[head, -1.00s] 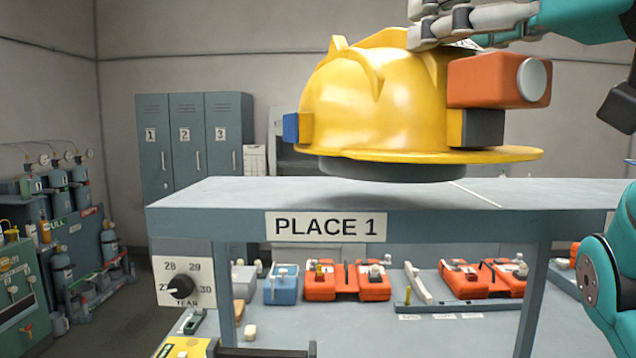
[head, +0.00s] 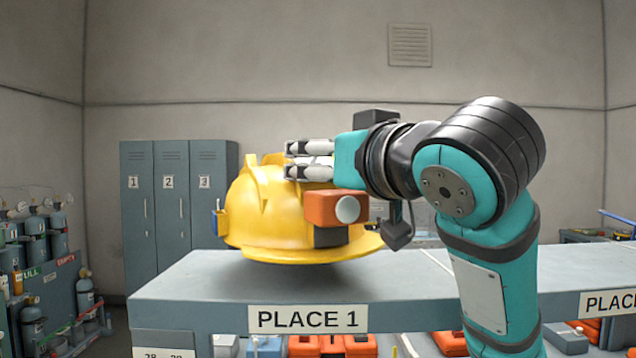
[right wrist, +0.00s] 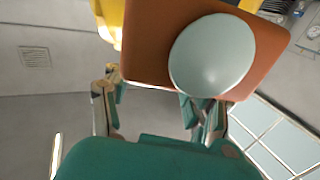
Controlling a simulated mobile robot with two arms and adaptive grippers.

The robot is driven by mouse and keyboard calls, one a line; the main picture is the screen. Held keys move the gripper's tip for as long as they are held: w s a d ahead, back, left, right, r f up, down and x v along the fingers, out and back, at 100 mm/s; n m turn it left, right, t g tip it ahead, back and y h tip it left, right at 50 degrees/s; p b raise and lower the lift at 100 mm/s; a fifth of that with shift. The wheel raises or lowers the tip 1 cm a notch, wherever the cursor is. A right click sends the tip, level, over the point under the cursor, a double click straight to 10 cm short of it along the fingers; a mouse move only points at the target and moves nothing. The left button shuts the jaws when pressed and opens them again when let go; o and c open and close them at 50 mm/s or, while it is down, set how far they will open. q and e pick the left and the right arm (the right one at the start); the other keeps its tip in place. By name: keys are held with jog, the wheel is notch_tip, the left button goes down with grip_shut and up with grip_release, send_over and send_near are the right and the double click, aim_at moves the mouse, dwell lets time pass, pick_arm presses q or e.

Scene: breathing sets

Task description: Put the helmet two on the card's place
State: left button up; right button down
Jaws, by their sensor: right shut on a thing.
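The yellow helmet (head: 270,215) with an orange lamp box (head: 325,208) on its side is over the grey shelf at the sign PLACE 1 (head: 308,319). My right gripper (head: 305,160) is shut on the helmet near its top ridge. The helmet is upright, with a shadow beneath it; I cannot tell whether it touches the shelf. In the right wrist view the orange box (right wrist: 140,45) with its pale round lens fills the top, and yellow shell shows behind it. No card shows in these frames. My left gripper is not in view.
The grey shelf (head: 200,285) runs on to the right, to a second, partly cut-off PLACE sign (head: 608,303). Red and blue units (head: 335,346) sit below it. Lockers (head: 180,210) stand behind, and gas cylinders (head: 60,245) stand at the left.

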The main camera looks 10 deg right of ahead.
aim_at(319, 183)
jog(key=shift+w+a, duration=0.25)
jog(key=shift+w, duration=0.1)
notch_tip(319, 183, down, 3)
jog(key=shift+r+p, duration=0.2)
jog(key=shift+p, duration=0.35)
jog(key=shift+d+f, duration=0.15)
jog(key=shift+f, duration=0.3)
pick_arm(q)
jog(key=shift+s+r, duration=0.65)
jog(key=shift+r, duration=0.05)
pick_arm(e)
jog(key=shift+c, duration=2)
grip_release()
jog(key=shift+f, duration=0.1)
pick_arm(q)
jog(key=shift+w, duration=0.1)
